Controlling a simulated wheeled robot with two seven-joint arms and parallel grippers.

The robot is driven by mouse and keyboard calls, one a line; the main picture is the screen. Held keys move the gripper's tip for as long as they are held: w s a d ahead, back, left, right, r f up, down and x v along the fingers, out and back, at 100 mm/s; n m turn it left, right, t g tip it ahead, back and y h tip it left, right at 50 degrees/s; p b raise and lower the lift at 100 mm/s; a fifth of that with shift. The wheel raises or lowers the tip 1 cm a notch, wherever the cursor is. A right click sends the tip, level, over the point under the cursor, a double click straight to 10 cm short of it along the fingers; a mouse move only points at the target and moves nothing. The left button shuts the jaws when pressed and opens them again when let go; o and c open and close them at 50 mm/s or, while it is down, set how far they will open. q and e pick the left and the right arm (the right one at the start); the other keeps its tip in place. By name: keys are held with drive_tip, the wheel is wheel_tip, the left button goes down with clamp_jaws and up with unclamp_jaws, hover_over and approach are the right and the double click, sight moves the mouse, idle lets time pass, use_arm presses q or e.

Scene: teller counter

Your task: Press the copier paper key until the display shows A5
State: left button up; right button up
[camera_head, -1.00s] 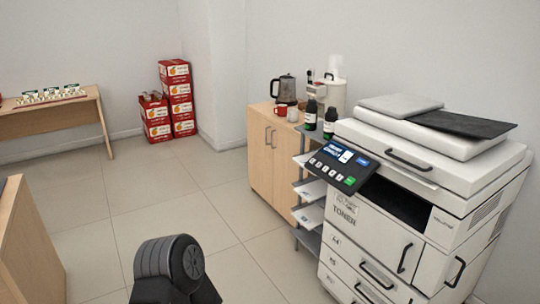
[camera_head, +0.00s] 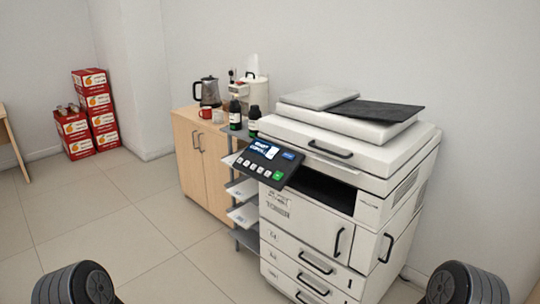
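The white copier (camera_head: 330,200) stands right of the middle of the head view. Its dark control panel (camera_head: 264,163) sticks out at the upper left of the copier, with a lit blue display (camera_head: 264,149), a row of pale keys (camera_head: 252,167) and one green key (camera_head: 277,176). The display text and key labels are too small to read. Dark rounded parts of my own arms show at the bottom left and bottom right edges. Neither gripper is in view.
Red boxes (camera_head: 102,120) are stacked at the back. The floor in front is clear.

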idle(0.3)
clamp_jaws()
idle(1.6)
